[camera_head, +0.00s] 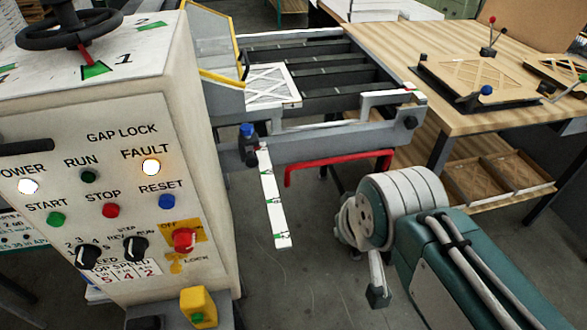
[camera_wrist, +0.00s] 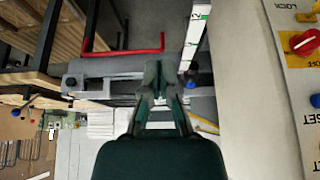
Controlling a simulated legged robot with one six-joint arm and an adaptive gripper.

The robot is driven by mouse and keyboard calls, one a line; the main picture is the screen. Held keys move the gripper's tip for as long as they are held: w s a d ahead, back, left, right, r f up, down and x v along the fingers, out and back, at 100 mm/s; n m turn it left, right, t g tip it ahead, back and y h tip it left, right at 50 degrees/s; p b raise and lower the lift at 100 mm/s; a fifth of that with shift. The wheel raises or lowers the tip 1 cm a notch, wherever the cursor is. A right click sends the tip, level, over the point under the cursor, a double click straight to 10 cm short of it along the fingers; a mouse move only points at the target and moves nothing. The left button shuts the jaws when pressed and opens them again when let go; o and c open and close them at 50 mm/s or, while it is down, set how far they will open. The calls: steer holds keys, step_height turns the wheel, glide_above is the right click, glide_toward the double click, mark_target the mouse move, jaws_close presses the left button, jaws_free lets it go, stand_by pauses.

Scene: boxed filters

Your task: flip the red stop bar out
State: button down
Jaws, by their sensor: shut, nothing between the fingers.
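The red stop bar (camera_head: 340,162) is a bent red rod along the lower side of the grey rail (camera_head: 320,147) at the end of the conveyor frame. In the head view my wrist hides the fingertips.
A white scale strip (camera_head: 273,200) and a blue knob (camera_head: 247,130) are left of the bar. The control cabinet (camera_head: 130,170) stands at left, its FAULT lamp (camera_head: 151,167) lit. A wooden workbench (camera_head: 490,70) stands at right. Bare floor (camera_head: 300,280) lies below the bar.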

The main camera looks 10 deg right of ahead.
steer(key=w+a+f+m+g+y, duration=0.1)
steer(key=w+a+f+g+y, duration=0.3)
steer(key=w, duration=0.9)
steer(key=w+a+f+t+y, duration=0.1)
steer(key=w+a+f+y, duration=0.1)
steer(key=w+f+y, duration=0.8)
steer(key=m+t+h, duration=0.1)
steer(key=m+t, duration=0.7)
steer(key=t, duration=0.4)
glide_toward(291, 171)
step_height(291, 171, down, 3)
steer(key=w, duration=0.3)
steer(key=shift+d, duration=0.35)
steer(key=x, duration=1)
steer(key=shift+r, duration=0.1)
